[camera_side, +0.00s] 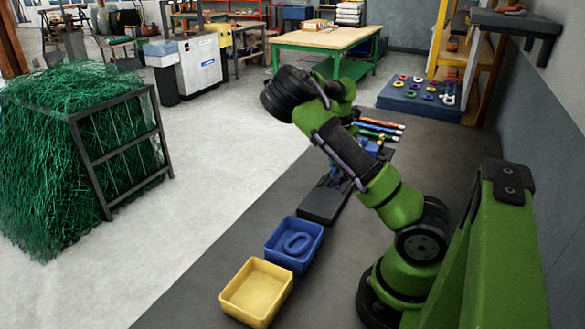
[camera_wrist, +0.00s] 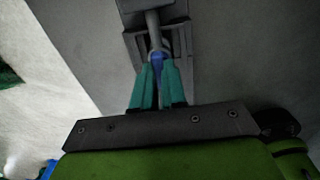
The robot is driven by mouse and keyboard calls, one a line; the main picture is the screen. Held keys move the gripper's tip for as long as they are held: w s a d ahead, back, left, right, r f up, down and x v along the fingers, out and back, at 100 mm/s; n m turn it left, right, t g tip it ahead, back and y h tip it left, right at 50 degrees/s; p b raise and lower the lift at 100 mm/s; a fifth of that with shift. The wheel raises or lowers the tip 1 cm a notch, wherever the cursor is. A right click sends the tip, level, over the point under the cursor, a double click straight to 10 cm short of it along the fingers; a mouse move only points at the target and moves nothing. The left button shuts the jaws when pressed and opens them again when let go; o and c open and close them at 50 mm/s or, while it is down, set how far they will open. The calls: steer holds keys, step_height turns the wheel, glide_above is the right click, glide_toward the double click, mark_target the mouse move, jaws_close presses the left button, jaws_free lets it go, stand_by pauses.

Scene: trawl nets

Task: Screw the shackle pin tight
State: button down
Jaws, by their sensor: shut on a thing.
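My gripper (camera_wrist: 158,88) has teal fingers, close together around a narrow blue piece (camera_wrist: 157,64) in the wrist view. This blue piece seems to be the shackle pin; most of it is hidden between the fingers. Just beyond the fingertips is a rounded grey metal part (camera_wrist: 158,47), probably the shackle, below a grey rod (camera_wrist: 153,20). It sits at a dark grey slotted fixture (camera_wrist: 180,40). Whether the pin's thread is seated cannot be seen. In the side view my arm hides most of the gripper, which is low over a dark base plate (camera_side: 322,204).
A blue bin (camera_side: 293,244) with a blue ring-shaped thing inside and an empty yellow bin (camera_side: 256,291) stand nearer the camera. Several coloured tools (camera_side: 380,130) lie behind the arm. A net-filled rack (camera_side: 85,150) stands left on the open floor.

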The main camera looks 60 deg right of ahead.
steer(key=shift+r, duration=0.1)
stand_by(0.3)
steer(key=c, duration=1.2)
jaws_free()
step_height(320, 180, up, 17)
steer(key=shift+f, duration=0.1)
